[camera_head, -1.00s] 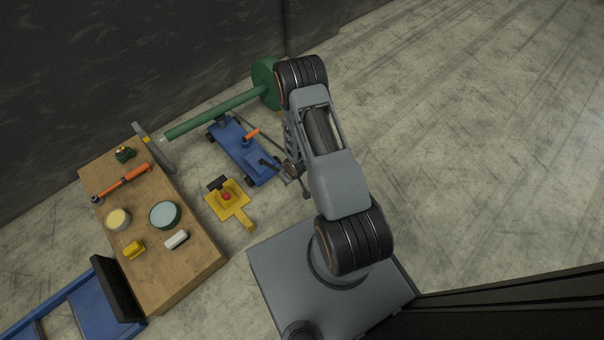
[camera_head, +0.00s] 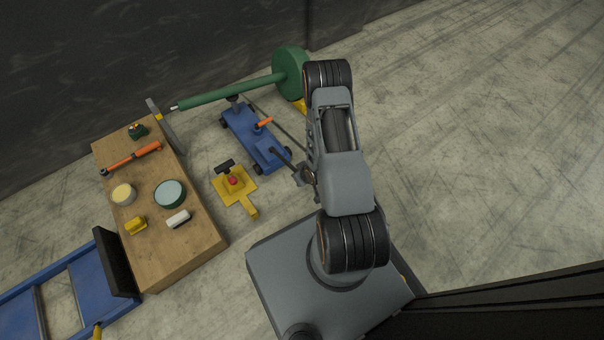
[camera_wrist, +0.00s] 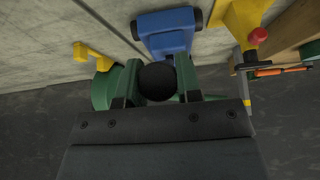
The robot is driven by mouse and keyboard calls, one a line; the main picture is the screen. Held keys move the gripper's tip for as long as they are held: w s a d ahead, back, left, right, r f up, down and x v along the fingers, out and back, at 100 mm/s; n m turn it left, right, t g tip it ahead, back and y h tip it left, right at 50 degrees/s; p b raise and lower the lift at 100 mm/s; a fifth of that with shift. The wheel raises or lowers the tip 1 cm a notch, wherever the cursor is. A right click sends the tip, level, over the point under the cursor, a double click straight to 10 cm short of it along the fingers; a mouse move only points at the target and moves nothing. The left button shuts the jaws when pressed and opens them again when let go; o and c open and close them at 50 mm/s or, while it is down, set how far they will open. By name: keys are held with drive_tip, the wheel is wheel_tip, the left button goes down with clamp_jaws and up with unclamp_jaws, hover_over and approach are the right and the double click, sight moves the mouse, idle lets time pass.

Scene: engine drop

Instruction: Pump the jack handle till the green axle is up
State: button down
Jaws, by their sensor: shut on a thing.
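The blue jack (camera_head: 245,134) stands on the floor with its front end beneath the green axle (camera_head: 230,92). A small gap or contact between its saddle and the axle cannot be told. A large green disc (camera_head: 290,72) is at the axle's right end. The dark jack handle (camera_head: 283,157) slants from the jack to my gripper (camera_head: 306,177). In the wrist view, the handle's round black end (camera_wrist: 157,82) is between the fingers of my gripper (camera_wrist: 157,90), which is shut on it. The jack (camera_wrist: 168,30) shows beyond it, and the axle is partly hidden behind my gripper.
A yellow stand with a red knob (camera_head: 233,181) sits on the floor between the jack and the wooden bench (camera_head: 180,250). Several tools and tins lie on the bench. A blue frame (camera_head: 70,290) is at lower left. Open floor (camera_head: 480,150) lies to the right.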

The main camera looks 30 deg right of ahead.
drive_tip(key=c, duration=0.8)
unclamp_jaws()
drive_tip(key=shift+s, duration=0.1)
drive_tip(key=p+v, duration=0.5)
drive_tip(key=v, duration=0.9)
drive_tip(key=shift+p, duration=0.35)
